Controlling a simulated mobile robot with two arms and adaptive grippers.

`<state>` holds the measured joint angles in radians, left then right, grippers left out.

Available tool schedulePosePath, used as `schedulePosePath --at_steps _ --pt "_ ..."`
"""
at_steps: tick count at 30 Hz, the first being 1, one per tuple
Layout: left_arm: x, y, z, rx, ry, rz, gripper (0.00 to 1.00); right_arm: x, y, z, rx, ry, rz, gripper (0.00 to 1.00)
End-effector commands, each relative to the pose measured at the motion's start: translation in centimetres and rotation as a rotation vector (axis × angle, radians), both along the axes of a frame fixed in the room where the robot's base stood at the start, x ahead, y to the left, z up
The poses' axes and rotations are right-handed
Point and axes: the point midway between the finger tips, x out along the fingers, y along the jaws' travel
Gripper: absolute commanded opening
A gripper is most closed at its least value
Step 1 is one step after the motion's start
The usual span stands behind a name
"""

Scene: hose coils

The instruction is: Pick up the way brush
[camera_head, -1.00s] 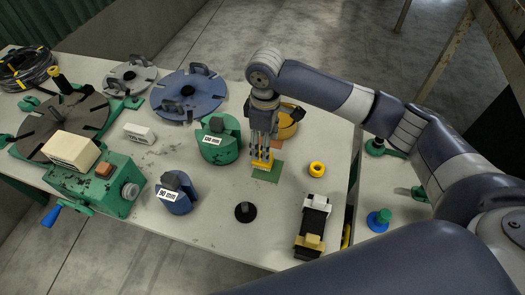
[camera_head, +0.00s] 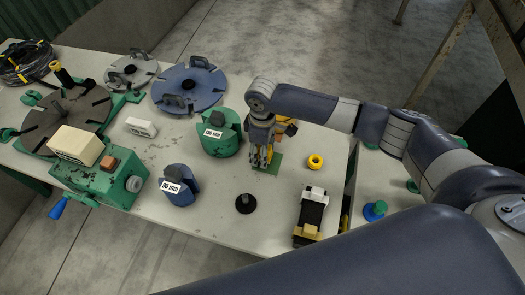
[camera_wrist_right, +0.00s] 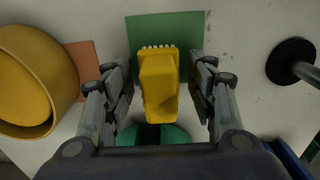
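The way brush (camera_wrist_right: 158,88) is a yellow block with a row of white bristles at one end. It sits at the green mat (camera_wrist_right: 185,30) on the table. My right gripper (camera_wrist_right: 160,74) is open, with one finger on each side of the brush and a visible gap on both sides. In the head view, the right gripper (camera_head: 261,160) points down over the green mat (camera_head: 268,165), and its fingers hide most of the brush. My left gripper is not in view.
A green 120 mm block (camera_head: 220,140) stands left of the gripper, and a yellow round container (camera_wrist_right: 68,85) is close by. A yellow ring (camera_head: 316,161), a black knob (camera_head: 245,203) and a black device (camera_head: 311,215) stand nearby. The tabletop between them is clear.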

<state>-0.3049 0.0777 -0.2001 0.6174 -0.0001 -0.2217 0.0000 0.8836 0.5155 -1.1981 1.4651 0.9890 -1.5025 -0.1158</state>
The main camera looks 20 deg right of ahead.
Motion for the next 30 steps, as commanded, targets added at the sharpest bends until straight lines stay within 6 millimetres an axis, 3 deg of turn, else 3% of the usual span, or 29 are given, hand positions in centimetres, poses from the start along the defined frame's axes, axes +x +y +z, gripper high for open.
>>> schedulePosePath --at_steps 1,4,5,17,30 --pt "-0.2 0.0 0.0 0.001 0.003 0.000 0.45 0.0 0.0 0.0 0.000 0.000 0.000 0.34" --pt "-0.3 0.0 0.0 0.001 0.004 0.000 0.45 0.0 0.0 0.0 0.000 0.000 0.000 0.11" --pt "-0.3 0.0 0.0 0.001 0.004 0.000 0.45 0.0 0.0 0.0 0.000 0.000 0.000 0.08" --pt "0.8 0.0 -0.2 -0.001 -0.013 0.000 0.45 0.1 0.0 0.8 0.000 -0.001 0.000 0.08" --pt "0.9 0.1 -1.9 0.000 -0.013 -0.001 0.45 0.1 0.0 8.7 0.001 -0.002 -0.001 0.08"
